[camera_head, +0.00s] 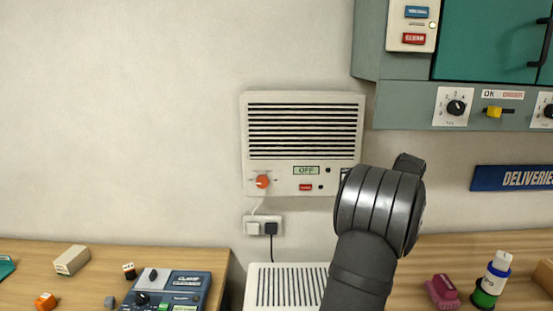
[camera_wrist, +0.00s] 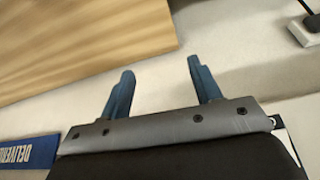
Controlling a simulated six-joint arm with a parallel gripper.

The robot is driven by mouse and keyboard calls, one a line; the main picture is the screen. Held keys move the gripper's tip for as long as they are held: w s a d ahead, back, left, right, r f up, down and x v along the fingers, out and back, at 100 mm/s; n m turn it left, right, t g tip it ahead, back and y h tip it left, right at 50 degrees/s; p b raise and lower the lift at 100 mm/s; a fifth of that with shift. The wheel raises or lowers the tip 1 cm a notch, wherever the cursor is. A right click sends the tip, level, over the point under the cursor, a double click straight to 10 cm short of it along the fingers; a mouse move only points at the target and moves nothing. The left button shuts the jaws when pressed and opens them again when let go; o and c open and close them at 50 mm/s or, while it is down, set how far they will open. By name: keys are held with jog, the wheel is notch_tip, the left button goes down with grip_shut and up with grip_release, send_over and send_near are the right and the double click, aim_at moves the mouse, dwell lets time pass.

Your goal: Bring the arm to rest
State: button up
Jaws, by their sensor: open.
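My gripper (camera_wrist: 157,85) shows in the wrist view with two blue fingers spread apart and nothing between them. Pale wall lies behind the fingers, with a wooden surface (camera_wrist: 70,50) beyond at the upper left. In the head view my dark arm rises at centre right, in front of the lower right of a wall unit (camera_head: 250,130). The gripper's fingers are hidden there behind the arm.
The wall unit has a slatted grille, an orange knob (camera_head: 262,181) and an "OFF" display. A socket (camera_head: 262,226) sits below it. A teal cabinet (camera_head: 490,40) hangs upper right. Tables left (camera_head: 60,255) and right (camera_head: 440,255) hold small objects, including a blue control box (camera_head: 190,283).

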jog(key=w+a+f+n+y, duration=0.1)
jog(key=w+a+f+n, duration=0.1)
jog(key=a, duration=0.9)
jog(key=w+a+f+n, duration=0.2)
jog(key=w+a, duration=0.2)
jog(key=a, duration=0.7)
jog(key=shift+a+n+y, duration=0.15)
jog(key=shift+n+y, duration=0.15)
jog(key=shift+y, duration=0.1)
